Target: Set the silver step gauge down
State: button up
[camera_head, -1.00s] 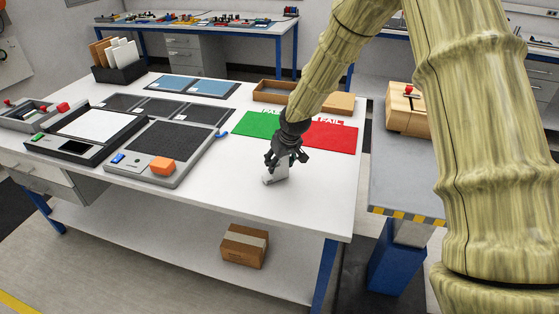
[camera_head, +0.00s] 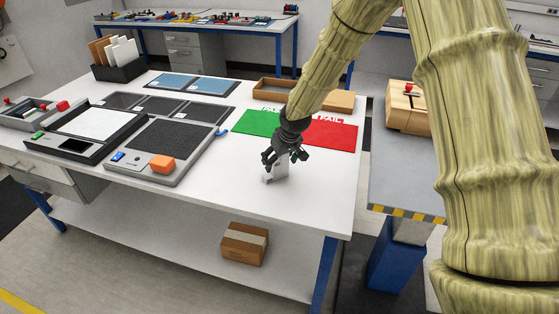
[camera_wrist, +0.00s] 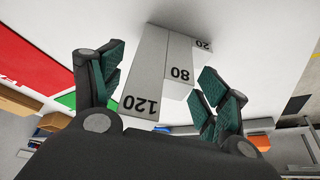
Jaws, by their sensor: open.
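The silver step gauge (camera_head: 277,172) stands on the white tabletop, in front of the green and red mats. In the wrist view the step gauge (camera_wrist: 150,75) shows its stepped faces marked 120, 80 and 20. My gripper (camera_head: 284,160) is just above and around the gauge, pointing down. In the wrist view my gripper's fingers (camera_wrist: 158,85) are spread, one on each side of the gauge, with visible gaps between the pads and the metal. The gauge's lower part is partly hidden in the wrist view.
Behind my gripper lie a green mat (camera_head: 257,123) and a red mat (camera_head: 333,135) marked FAIL. A grey device with an orange block (camera_head: 163,164) stands to the left. Open trays (camera_head: 272,92) are at the back. The tabletop's front right (camera_head: 320,205) is clear.

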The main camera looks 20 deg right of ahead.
jog(key=b+v, duration=0.1)
jog(key=v, duration=1)
jog(key=shift+r, duration=0.35)
jog(key=shift+s, duration=0.2)
